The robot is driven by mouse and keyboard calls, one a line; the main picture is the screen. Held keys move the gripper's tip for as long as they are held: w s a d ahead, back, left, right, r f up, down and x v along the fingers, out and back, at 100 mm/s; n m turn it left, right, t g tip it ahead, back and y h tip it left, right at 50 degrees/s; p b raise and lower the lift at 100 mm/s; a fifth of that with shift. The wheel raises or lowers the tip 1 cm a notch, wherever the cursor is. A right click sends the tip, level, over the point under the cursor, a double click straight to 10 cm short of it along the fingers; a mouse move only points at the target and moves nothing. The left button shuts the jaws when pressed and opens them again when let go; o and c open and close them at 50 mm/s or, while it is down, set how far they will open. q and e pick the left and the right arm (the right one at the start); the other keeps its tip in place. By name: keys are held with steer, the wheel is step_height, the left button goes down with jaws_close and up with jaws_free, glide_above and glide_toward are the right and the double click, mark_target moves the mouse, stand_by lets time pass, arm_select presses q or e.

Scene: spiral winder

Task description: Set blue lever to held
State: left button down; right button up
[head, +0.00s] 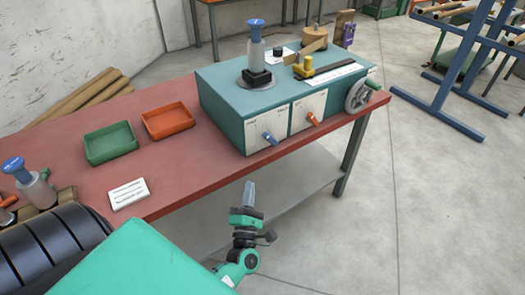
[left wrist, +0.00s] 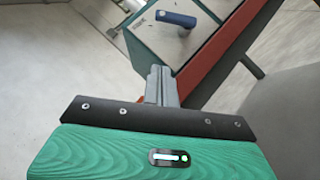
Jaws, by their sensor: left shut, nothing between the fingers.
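The blue lever (head: 270,138) is on the left white panel on the front of the teal winder box (head: 222,118). In the head view it slants down to the right. It also shows near the top of the left wrist view (left wrist: 177,19). My left gripper (head: 249,187) is shut and empty, pointing up in front of the table's front edge. It is below the lever in the head view and apart from it. Its closed fingers show in the left wrist view (left wrist: 160,78). My right gripper is not in view.
An orange lever (head: 313,119) and a handwheel (head: 362,96) are right of the blue lever. The red table (head: 185,178) holds a green tray (head: 110,158), an orange tray (head: 168,134) and a white card (head: 128,193). Open floor lies to the right.

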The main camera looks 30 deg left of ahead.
mark_target(271, 139)
arm_select(q)
steer(key=shift+w+r, duration=0.1)
steer(key=w+d+r+p+x, duration=0.1)
steer(key=p+x, duration=0.3)
steer(key=x, duration=0.8)
steer(key=shift+w+d, duration=0.2)
steer(key=shift+d, duration=0.35)
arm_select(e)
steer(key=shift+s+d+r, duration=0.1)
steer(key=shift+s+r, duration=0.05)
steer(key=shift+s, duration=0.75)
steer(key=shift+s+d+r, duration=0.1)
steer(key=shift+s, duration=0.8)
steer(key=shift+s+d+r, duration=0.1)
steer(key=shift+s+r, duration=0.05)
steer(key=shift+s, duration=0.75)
arm_select(q)
steer(key=shift+r, duration=0.1)
